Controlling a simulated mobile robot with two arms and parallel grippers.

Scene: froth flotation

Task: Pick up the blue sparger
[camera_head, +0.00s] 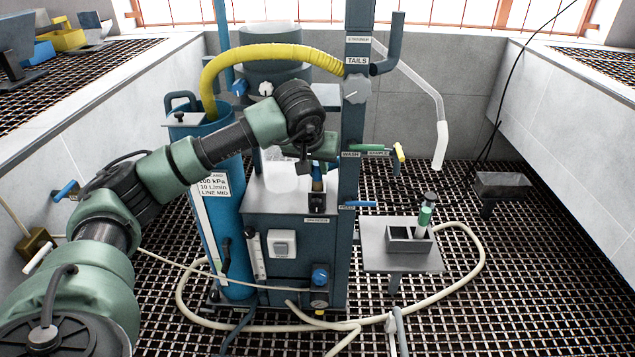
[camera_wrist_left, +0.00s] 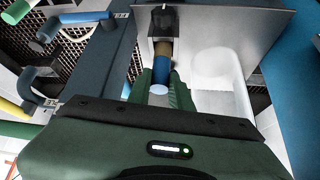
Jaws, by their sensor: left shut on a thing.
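The blue sparger (camera_head: 317,185) stands in a small black holder (camera_head: 317,203) on the ledge of the flotation machine. It has a blue section above a tan section. In the left wrist view the sparger (camera_wrist_left: 162,69) shows its blue part, tan part and pale end, with its far end at the black holder. My left gripper (camera_head: 317,166) is over the sparger. Its green fingers (camera_wrist_left: 161,93) are shut on the sparger, one on each side. The sparger is still at the holder; whether its lower end is inside is hard to tell. My right gripper is out of view.
A clear tub (camera_head: 283,176) stands left of the holder, close to my gripper. The dark post (camera_head: 349,180) with valve handles rises just to the right. A yellow hose (camera_head: 270,52) arches above my arm.

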